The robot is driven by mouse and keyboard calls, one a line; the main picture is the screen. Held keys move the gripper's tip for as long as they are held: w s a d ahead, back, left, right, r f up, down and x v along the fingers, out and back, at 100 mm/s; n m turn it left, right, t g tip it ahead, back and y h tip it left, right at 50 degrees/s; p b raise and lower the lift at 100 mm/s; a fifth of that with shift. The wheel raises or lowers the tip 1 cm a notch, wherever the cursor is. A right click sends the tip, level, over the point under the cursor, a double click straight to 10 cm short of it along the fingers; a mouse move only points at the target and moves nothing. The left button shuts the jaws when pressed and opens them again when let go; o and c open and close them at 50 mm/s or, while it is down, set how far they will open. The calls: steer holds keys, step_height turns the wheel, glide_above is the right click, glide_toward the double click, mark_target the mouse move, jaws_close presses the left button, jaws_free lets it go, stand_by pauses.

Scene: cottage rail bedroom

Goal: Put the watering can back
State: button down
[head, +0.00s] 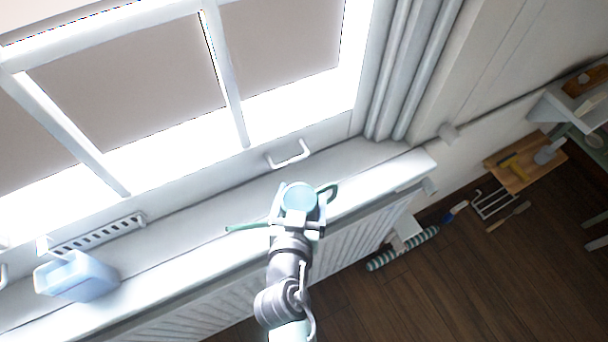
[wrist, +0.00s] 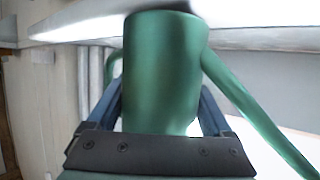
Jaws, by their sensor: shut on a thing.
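The green watering can (wrist: 162,75) fills the middle of the wrist view, between the two blue fingers of my gripper (wrist: 160,105). Its long spout runs down to the right, and part of its handle shows on the left. In the head view my gripper (head: 298,212) is over the white windowsill (head: 190,248) and covers most of the can. Only the thin green spout shows to the left and the dark green handle (head: 332,192) to the right. My gripper is shut on the can. I cannot tell whether the can touches the sill.
A pale blue container (head: 78,277) stands on the sill at the left, near a slotted white vent (head: 98,235). A window handle (head: 288,155) is just behind the can. A radiator (head: 345,245) is below the sill. Tools and a striped roller (head: 403,248) lie on the wooden floor at right.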

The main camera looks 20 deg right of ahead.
steer(key=w, duration=0.1)
steer(key=w+d, duration=0.1)
steer(key=w+d+p, duration=0.1)
steer(key=shift+w+r, duration=0.15)
steer(key=shift+r, duration=0.1)
steer(key=shift+f, duration=0.4)
steer(key=shift+f, duration=0.2)
jaws_free()
steer(key=shift+r, duration=0.1)
